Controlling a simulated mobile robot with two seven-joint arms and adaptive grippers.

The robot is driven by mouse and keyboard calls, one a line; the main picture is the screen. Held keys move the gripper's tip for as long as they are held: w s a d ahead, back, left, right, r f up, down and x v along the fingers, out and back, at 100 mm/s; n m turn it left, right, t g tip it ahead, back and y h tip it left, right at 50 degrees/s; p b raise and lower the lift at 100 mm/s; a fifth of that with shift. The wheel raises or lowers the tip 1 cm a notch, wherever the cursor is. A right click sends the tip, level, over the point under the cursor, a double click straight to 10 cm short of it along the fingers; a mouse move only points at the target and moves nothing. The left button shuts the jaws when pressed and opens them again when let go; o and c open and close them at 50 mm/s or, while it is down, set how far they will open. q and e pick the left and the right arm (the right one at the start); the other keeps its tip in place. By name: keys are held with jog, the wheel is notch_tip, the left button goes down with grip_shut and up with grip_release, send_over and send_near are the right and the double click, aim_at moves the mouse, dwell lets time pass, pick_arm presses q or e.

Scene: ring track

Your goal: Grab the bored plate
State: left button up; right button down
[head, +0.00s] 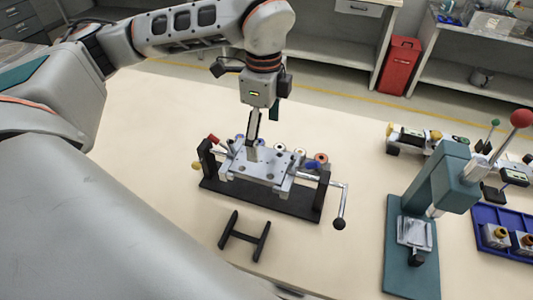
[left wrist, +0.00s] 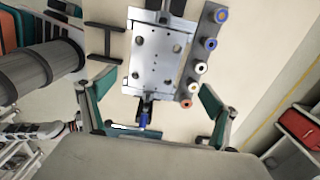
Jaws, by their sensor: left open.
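The bored plate (head: 262,170) is a silver-grey plate with several holes. It sits raised in a black cradle (head: 318,198) with end posts, on the beige table. In the left wrist view the plate (left wrist: 157,62) lies ahead of the fingers, with a blue-tipped part near its closer end. My left gripper (head: 263,130) points down over the plate's far side in the head view. I cannot tell whether a fingertip touches the plate. My right gripper is not in view.
A crank handle (head: 340,212) sticks out at the cradle's right. Several coloured rings (left wrist: 200,69) line a strip beside the plate. A black H-shaped stand (head: 245,238) lies in front. A teal press (head: 428,185) and a blue tray (head: 488,216) stand right. The table's left is clear.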

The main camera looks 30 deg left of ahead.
aim_at(263, 162)
pick_arm(q)
jog(key=f, duration=0.3)
jog(key=s+f+p, duration=0.1)
jog(key=f, duration=0.3)
jog(key=shift+s+d, duration=0.15)
jog(key=shift+f, duration=0.35)
jog(key=shift+r, duration=0.1)
jog(key=c, duration=1.8)
